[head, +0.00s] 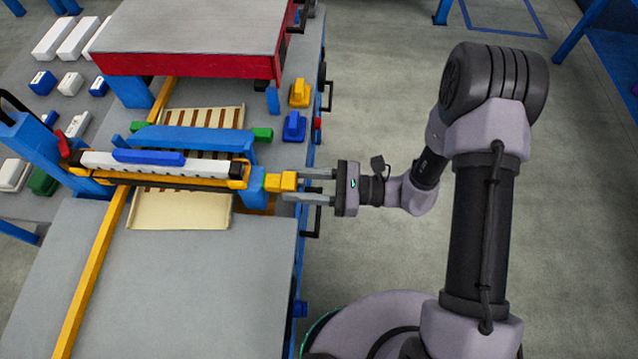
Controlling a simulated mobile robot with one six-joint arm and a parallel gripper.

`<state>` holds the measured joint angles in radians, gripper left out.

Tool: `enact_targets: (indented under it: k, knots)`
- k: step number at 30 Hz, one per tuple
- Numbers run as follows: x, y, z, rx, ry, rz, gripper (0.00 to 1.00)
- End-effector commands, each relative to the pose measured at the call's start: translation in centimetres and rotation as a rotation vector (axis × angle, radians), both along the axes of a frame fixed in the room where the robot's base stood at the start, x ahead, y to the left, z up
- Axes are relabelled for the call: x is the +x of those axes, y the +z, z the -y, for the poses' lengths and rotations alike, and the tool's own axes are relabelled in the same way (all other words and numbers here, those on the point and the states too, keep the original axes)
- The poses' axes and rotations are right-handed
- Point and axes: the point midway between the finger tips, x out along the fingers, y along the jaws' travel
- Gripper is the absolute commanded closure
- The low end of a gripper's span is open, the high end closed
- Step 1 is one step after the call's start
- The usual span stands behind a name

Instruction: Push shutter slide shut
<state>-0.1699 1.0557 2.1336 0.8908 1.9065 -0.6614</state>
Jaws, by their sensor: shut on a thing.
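My gripper (308,186) reaches in from the right, level, at the right edge of the workbench. Its two grey fingers are shut on a yellow block-shaped handle (282,182). The handle is at the right end of the shutter slide, a long white bar (205,168) with a blue grip on top. The bar lies in a yellow and black frame (150,182) across the bench. Under it, a cream panel with brown slats (180,212) shows in front of and behind the frame. How far the slide is in cannot be told.
A grey table top with a red edge (190,65) stands behind. A yellow block (300,93) and a blue block (294,126) sit on the bench's right side. Black handles (328,95) stick out along that edge.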

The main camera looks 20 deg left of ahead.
Motion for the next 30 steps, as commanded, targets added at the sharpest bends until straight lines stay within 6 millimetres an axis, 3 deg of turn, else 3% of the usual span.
enact_targets:
  k: [1, 2, 6, 16, 30]
  knots:
    - [0.0, 0.0, -0.2, 0.000, -0.001, 0.001, 0.83]
    - [0.0, 0.0, -0.2, 0.000, -0.001, 0.001, 0.58]
    - [0.0, 0.0, -0.1, 0.000, -0.001, 0.001, 0.35]
    - [0.1, 0.0, 0.3, 0.000, -0.002, 0.000, 0.35]
    - [1.4, 0.0, 5.5, 0.000, -0.003, 0.001, 0.35]
